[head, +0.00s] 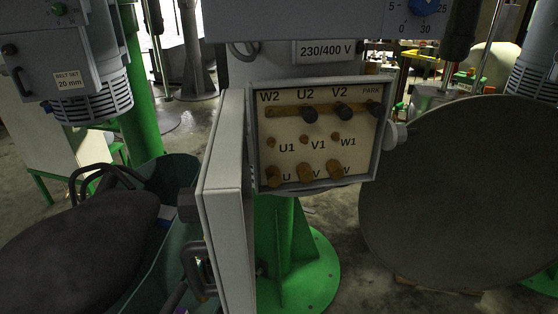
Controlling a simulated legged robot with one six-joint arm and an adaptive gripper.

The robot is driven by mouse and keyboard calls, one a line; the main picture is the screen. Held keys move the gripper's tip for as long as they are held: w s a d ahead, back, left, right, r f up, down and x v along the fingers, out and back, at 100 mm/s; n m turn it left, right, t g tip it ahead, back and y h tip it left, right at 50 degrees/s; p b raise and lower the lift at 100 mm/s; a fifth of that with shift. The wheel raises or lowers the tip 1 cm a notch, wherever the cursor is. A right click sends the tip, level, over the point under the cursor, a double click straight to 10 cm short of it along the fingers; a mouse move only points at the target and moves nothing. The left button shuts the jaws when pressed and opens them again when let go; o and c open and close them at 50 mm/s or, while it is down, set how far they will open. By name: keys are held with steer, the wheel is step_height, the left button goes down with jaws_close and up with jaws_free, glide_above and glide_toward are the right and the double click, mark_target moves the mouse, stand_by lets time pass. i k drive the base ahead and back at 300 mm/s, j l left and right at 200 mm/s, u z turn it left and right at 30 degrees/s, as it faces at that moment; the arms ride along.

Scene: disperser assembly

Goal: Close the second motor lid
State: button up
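The motor terminal box (318,181) stands open at the centre, on a green pedestal (290,255). Its cream panel carries terminals labelled W2, U2, V2, U1, V1, W1 and more, with a copper-coloured bar across the upper row. A grey lid (232,200) stands swung out at the box's left side, seen nearly edge-on. A dark block (187,205) and a dark curved handle (192,270) show on the lid's left face. My gripper is not recognisable in this view.
A large dark round disc (465,195) stands close to the box's right. A dark rounded shape (75,255) and a teal bin (175,235) fill the lower left. Another motor (80,70) hangs at upper left. Some grey floor shows between the pedestal and the disc.

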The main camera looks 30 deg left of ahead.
mark_target(224, 193)
steer(key=k+j+u, duration=0.1)
steer(key=j+u, duration=0.2)
steer(key=k+j+u, duration=0.1)
steer(key=j+u, duration=0.45)
steer(key=j, duration=0.2)
